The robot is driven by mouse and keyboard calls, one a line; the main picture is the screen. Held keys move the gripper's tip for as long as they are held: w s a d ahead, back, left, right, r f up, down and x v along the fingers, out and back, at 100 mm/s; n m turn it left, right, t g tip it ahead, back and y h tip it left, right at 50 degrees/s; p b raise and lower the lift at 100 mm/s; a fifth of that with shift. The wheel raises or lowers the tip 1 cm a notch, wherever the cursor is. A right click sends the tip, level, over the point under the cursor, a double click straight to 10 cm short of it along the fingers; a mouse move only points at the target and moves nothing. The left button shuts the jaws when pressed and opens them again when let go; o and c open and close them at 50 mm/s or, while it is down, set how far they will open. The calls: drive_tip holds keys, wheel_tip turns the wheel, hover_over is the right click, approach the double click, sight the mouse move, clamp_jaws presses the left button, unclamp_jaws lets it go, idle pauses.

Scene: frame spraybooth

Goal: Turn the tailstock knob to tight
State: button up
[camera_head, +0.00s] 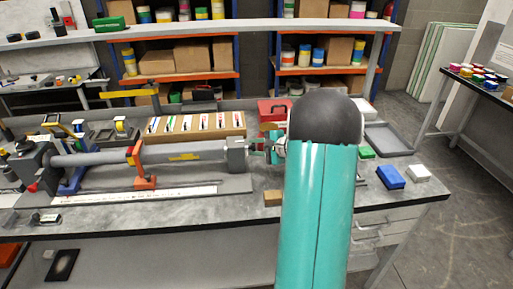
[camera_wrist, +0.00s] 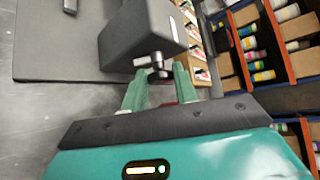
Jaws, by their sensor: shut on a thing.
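The grey block-shaped tailstock (camera_head: 237,156) stands at the right end of the long bench fixture. In the wrist view the dark tailstock (camera_wrist: 142,38) fills the upper middle. Its small knob (camera_wrist: 150,61), with a grey crossbar, sticks out toward me. My gripper (camera_wrist: 158,77) has its green fingers on either side of the knob and is shut on it. The part of the knob between the fingers is partly hidden. In the head view my arm hides most of the gripper.
A long grey tube (camera_head: 190,153) runs left from the tailstock, with an orange stand (camera_head: 140,166) under it. A wooden tray of cards (camera_head: 195,125) lies behind. A red box (camera_head: 272,109), a blue block (camera_head: 390,177) and a grey tray (camera_head: 405,141) are nearby.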

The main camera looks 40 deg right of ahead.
drive_tip(key=shift+g, duration=0.3)
drive_tip(key=m+g+y, duration=0.2)
drive_tip(key=g, duration=0.1)
drive_tip(key=w+m+g+y, duration=0.1)
drive_tip(key=m+g+y, duration=0.1)
drive_tip(key=m+g, duration=0.1)
drive_tip(key=d+m+g+y, duration=0.1)
drive_tip(key=m+g+y, duration=0.1)
drive_tip(key=g, duration=0.2)
drive_tip(key=shift+w+r+g, duration=0.15)
drive_tip(key=shift+r+g, duration=0.05)
drive_tip(key=shift+g, duration=0.2)
idle(0.3)
drive_tip(key=shift+y, duration=0.3)
drive_tip(key=o, duration=0.9)
drive_tip(key=shift+o, duration=0.2)
drive_tip(key=shift+r, duration=0.15)
